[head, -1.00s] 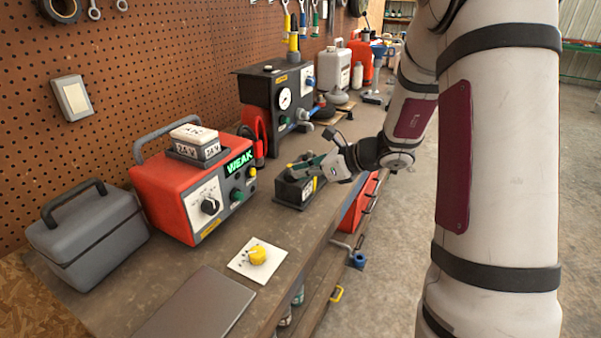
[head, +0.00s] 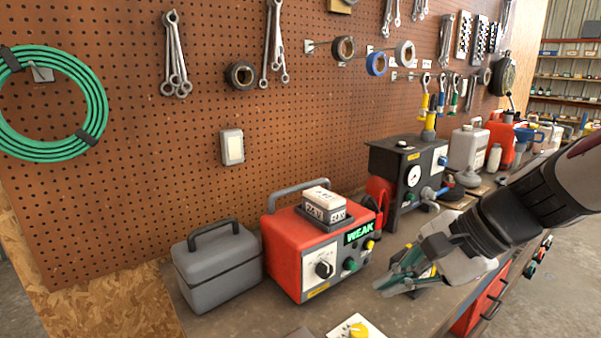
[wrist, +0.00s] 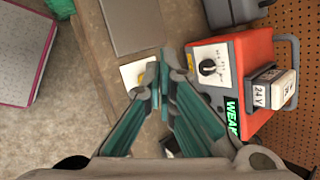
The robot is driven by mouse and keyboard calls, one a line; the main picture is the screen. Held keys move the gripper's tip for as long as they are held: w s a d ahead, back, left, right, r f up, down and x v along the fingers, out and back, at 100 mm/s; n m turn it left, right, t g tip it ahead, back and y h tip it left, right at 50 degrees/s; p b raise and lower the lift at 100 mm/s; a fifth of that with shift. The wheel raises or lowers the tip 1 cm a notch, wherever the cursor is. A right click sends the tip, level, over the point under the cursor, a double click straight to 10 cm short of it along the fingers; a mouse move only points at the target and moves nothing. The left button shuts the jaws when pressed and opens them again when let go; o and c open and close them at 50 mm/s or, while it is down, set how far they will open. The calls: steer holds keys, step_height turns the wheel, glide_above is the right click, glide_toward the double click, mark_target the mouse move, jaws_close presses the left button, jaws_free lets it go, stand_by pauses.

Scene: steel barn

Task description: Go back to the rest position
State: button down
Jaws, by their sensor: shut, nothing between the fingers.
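My gripper (head: 392,288) is shut and empty, with teal finger pads. In the head view it hangs over the front part of the workbench (head: 245,313), to the right of the red charger. In the wrist view my gripper (wrist: 160,68) shows with its fingertips together near the white card. It hides most of the dark box behind it on the bench.
A red charger (head: 289,254) reading "WEAK" carries a 24 V block (head: 325,198). A grey case (head: 217,262) stands left of it. A white card with a yellow knob (head: 356,328) lies in front. A gauge unit (head: 383,154) and jugs stand behind.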

steer(key=s+d+r+n+h, duration=0.1)
steer(key=s+d+n+h, duration=0.1)
steer(key=s+n, duration=0.4)
steer(key=s+d+r+n+h+p, duration=0.1)
steer(key=s+d+r+n+h, duration=0.1)
steer(key=s+n, duration=0.4)
steer(key=s+d+h, duration=0.1)
steer(key=s+h, duration=0.1)
steer(key=s, duration=0.1)
steer(key=shift+s+n+t+h, duration=0.25)
steer(key=shift+n+t+h, duration=0.05)
steer(key=shift+n+h, duration=0.1)
steer(key=shift+s, duration=0.1)
stand_by(0.9)
